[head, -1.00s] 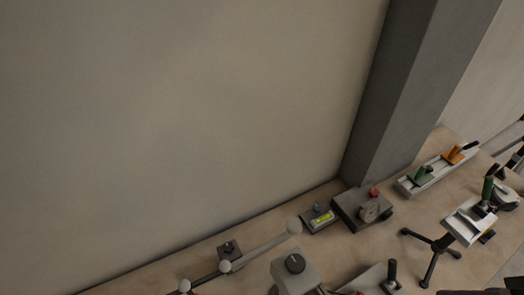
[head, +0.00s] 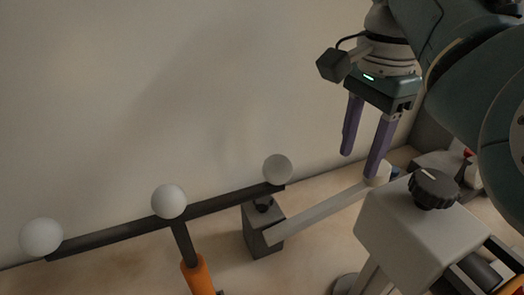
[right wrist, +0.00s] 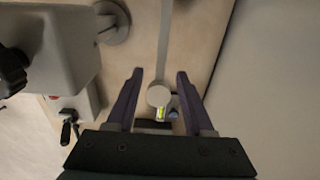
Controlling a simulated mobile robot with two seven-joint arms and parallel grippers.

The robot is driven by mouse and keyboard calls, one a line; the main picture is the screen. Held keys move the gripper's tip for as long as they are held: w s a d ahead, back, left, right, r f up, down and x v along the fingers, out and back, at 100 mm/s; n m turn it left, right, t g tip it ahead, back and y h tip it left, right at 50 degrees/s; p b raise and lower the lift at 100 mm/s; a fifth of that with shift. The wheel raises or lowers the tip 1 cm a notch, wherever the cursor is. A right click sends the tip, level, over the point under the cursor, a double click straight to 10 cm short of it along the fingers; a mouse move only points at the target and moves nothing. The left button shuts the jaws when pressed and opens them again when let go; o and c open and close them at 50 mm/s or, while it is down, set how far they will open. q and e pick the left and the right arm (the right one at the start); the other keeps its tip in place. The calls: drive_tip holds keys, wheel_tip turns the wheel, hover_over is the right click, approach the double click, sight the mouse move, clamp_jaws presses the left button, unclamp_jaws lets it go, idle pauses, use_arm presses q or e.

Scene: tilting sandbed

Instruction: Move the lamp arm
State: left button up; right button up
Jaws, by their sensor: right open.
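The lamp arm (head: 325,212) is a long pale grey bar. It runs from a dark grey block (head: 262,232) up and right to a pale round end (head: 378,175). In the right wrist view the bar (right wrist: 165,40) comes down from the top to its round end (right wrist: 159,96), which shows between my fingers with space on both sides. My right gripper (head: 359,165) has two purple fingers, apart and pointing down near that end; one fingertip overlaps it in the head view. I cannot tell whether the fingers are above it or beside it. My left gripper is out of view.
A grey box with a black knob (head: 434,187) stands close right of the lamp arm. A dark bar with white balls (head: 168,202) on an orange-handled stem (head: 197,275) stands in front on the left. The wall (head: 150,90) rises close behind.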

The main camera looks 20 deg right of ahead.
sight(343, 195)
drive_tip(key=shift+w+a+f, duration=0.2)
drive_tip(key=shift+a+f, duration=0.05)
drive_tip(key=shift+f, duration=0.4)
wheel_tip(343, 195, down, 9)
drive_tip(key=shift+s+r+b, duration=0.1)
drive_tip(key=shift+b, duration=1)
drive_tip(key=shift+c, duration=0.4)
clamp_jaws()
